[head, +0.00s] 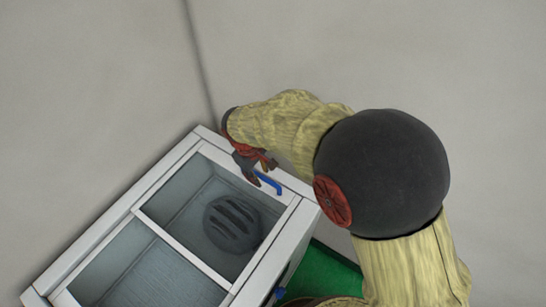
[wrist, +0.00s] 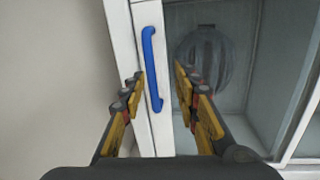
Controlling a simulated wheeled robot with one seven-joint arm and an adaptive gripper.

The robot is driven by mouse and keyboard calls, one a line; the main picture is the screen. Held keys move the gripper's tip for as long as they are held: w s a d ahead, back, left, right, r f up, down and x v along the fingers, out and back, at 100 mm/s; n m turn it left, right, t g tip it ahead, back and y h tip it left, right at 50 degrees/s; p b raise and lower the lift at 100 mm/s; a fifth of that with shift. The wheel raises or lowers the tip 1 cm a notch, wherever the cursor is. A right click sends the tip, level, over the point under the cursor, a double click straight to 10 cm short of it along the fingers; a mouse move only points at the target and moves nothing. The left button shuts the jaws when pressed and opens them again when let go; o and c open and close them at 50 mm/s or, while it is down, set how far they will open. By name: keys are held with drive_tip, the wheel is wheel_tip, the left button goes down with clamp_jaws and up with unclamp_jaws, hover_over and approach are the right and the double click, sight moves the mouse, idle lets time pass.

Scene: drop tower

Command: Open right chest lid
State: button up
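The white chest (head: 302,206) has a top with two glass panes split by a white bar. The pane at the upper right is the right lid (head: 178,192), and it looks closed. A blue bar handle (head: 268,182) sits on its white frame near the far right edge. The handle also shows upright in the wrist view (wrist: 150,65). My gripper (head: 261,172) is over this handle. In the wrist view my gripper (wrist: 160,78) has its fingers apart, one on each side of the handle. I cannot tell whether either finger touches it.
A dark, slotted, helmet-like object (head: 231,224) shows through the glass, inside the chest. Another blue handle (head: 279,294) is on the chest's lower right side. A green surface (head: 331,267) lies beside the chest. Plain grey walls (head: 90,90) stand close behind it.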

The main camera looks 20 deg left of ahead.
sight(262, 177)
drive_tip(key=shift+n, duration=0.4)
drive_tip(key=w+f, duration=0.1)
drive_tip(key=f, duration=0.1)
drive_tip(key=w+f+b, duration=0.1)
drive_tip(key=f, duration=0.1)
drive_tip(key=w+f, duration=0.1)
drive_tip(key=f, duration=0.1)
drive_tip(key=shift+a+f, duration=0.2)
drive_tip(key=c, duration=0.4)
drive_tip(key=c, duration=0.3)
clamp_jaws()
